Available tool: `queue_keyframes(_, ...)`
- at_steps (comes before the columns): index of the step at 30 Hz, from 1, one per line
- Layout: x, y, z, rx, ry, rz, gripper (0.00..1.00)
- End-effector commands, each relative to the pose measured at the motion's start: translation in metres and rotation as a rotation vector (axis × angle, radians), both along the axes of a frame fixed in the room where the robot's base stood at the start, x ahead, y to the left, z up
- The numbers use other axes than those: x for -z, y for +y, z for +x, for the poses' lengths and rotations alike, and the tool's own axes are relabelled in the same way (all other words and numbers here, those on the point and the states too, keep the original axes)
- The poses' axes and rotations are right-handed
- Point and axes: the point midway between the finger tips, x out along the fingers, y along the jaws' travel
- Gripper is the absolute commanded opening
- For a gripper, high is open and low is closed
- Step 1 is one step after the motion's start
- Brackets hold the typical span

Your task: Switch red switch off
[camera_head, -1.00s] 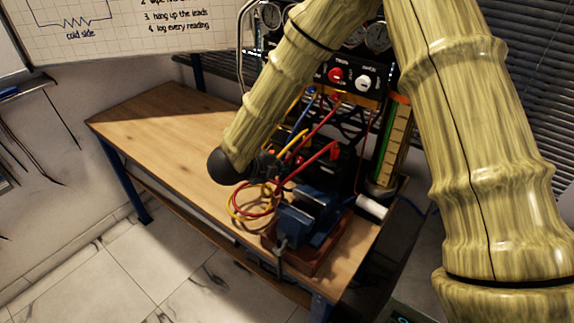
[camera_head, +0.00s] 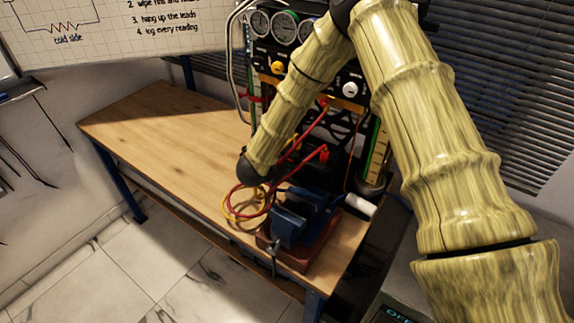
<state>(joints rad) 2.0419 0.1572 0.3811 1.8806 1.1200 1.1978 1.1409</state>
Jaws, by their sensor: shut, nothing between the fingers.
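The black control panel (camera_head: 352,77) of the gauge rig stands at the back of the bench. A yellow knob (camera_head: 278,67) and a white knob (camera_head: 350,89) show on it. The red knob, seen between them earlier, is now hidden behind my bamboo-textured forearm. I cannot read its position. My forearm slants down-left across the panel to a black wrist joint above the bench. My gripper is hidden behind this arm, so its fingers and any contact with the panel do not show.
A blue vise (camera_head: 297,218) sits on the wooden bench (camera_head: 160,125) at its front right. Red and yellow leads (camera_head: 240,205) loop beside it. Round gauges (camera_head: 283,28) top the panel. A device with a green display (camera_head: 392,316) stands bottom right. The bench's left half is clear.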

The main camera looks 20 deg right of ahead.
Motion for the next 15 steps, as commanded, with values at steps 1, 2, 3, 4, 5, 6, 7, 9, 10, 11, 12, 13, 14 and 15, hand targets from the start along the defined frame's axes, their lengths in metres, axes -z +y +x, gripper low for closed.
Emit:
queue_keyframes(1,0.0006,-0.0008,0.0003,0.0,0.001,0.001,0.0)
queue_keyframes(2,0.001,-0.001,0.0004,0.0,0.001,0.001,0.0)
queue_keyframes(3,0.0014,-0.0012,0.0006,0.0,0.001,0.001,0.0)
queue_keyframes(4,0.0015,-0.0013,0.0006,0.0,0.001,0.001,0.0)
queue_keyframes(5,0.0016,-0.0013,0.0006,0.0,0.001,0.001,0.0)
queue_keyframes(6,0.0016,-0.0013,0.0006,0.0,0.0,0.0,0.0)
queue_keyframes(7,0.0015,-0.0013,0.0006,0.0,0.0,0.0,0.0)
queue_keyframes(9,0.0014,-0.0012,0.0006,0.0,0.0,0.0,0.0)
queue_keyframes(10,0.0014,-0.0011,0.0007,0.0,0.0,0.0,0.0)
queue_keyframes(11,0.0015,-0.0011,0.0006,0.0,0.0,0.0,0.0)
queue_keyframes(12,0.0021,-0.0011,0.0007,0.0,-0.001,-0.001,0.0)
queue_keyframes(13,0.0029,-0.0012,0.0008,-0.001,-0.002,-0.004,0.0)
queue_keyframes(14,0.0038,-0.0013,0.0009,-0.001,-0.004,-0.007,0.0)
queue_keyframes(15,0.0053,-0.0016,0.0011,-0.001,-0.009,-0.012,0.0)
